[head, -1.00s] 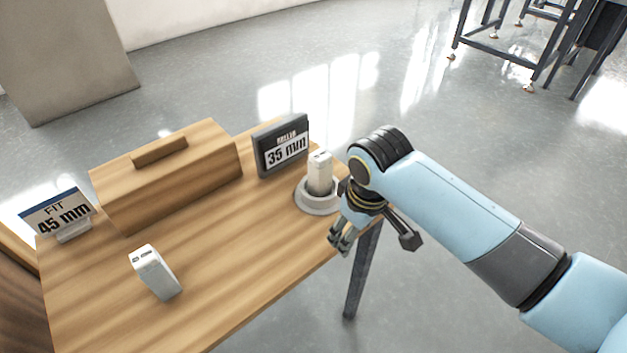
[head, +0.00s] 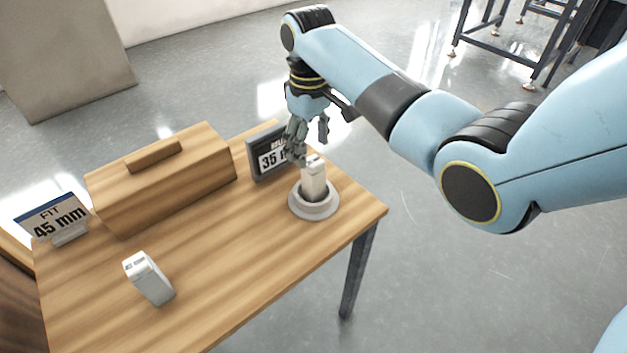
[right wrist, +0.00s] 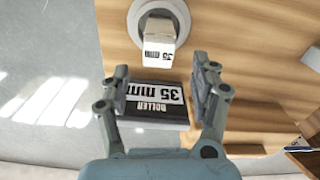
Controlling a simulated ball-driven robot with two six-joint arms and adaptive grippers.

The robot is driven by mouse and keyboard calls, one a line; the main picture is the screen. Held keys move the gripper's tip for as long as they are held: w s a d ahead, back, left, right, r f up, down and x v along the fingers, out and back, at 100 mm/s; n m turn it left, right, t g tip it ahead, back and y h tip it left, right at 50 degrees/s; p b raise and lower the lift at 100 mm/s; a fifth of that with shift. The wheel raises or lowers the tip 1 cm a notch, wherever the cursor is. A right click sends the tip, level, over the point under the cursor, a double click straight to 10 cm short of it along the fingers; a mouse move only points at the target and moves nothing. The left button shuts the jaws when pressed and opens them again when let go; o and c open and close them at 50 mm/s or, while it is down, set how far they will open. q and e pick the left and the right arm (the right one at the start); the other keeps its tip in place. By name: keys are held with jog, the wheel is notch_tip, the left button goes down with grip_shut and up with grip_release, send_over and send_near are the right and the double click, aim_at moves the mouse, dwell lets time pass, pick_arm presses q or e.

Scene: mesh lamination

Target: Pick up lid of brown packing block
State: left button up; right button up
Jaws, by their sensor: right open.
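The brown packing block (head: 172,190) is a long wood-grained box at the back left of the table. A raised bar (head: 153,156) lies along its flat top; I cannot make out a seam between lid and body. Part of a brown wooden body, likely this block, shows at the right of the right wrist view (right wrist: 262,118). My right gripper (head: 308,145) is open and empty, above the back right of the table, to the right of the block and apart from it. In the right wrist view its fingers (right wrist: 164,74) stand wide apart over the roller sign. My left gripper is out of view.
A dark "ROLLER 35 mm" sign (head: 262,165) stands right of the block. A white block (head: 314,184) stands in a grey round holder (head: 316,210). Another white block (head: 149,279) stands at the front left, and a "FIT 45 mm" sign (head: 50,217) at the left. The table's front right (head: 250,270) is clear.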

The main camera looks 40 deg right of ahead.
aim_at(314, 161)
jog(key=f, duration=0.7)
jog(key=shift+s+d+f, duration=0.15)
jog(key=shift+s+f, duration=0.05)
jog(key=shift+s, duration=0.15)
grip_shut()
